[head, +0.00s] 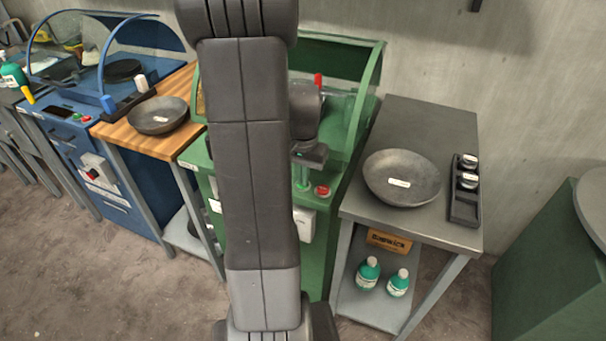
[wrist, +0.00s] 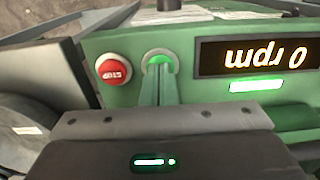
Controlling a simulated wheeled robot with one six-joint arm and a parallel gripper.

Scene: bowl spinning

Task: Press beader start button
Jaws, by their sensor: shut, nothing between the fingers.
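The beader is the green machine (head: 366,75) in the middle of the head view, partly hidden behind my arm. In the wrist view its panel has a round green start button (wrist: 158,54) with a pale ring, near the top centre. My gripper (wrist: 160,68) is shut and empty, its fingertips directly over the lower part of that button; I cannot tell whether they touch it. In the head view my gripper (head: 302,182) is at the machine's front panel, left of the red stop button (head: 322,190). The stop button also shows left of the fingers in the wrist view (wrist: 114,69).
An upside-down display (wrist: 256,56) reads 0 rpm. A grey table (head: 430,125) at right holds a dark bowl (head: 402,177) and a black tray (head: 463,205). A wooden table (head: 120,130) at left holds another bowl (head: 158,115), beside a blue machine (head: 135,205).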

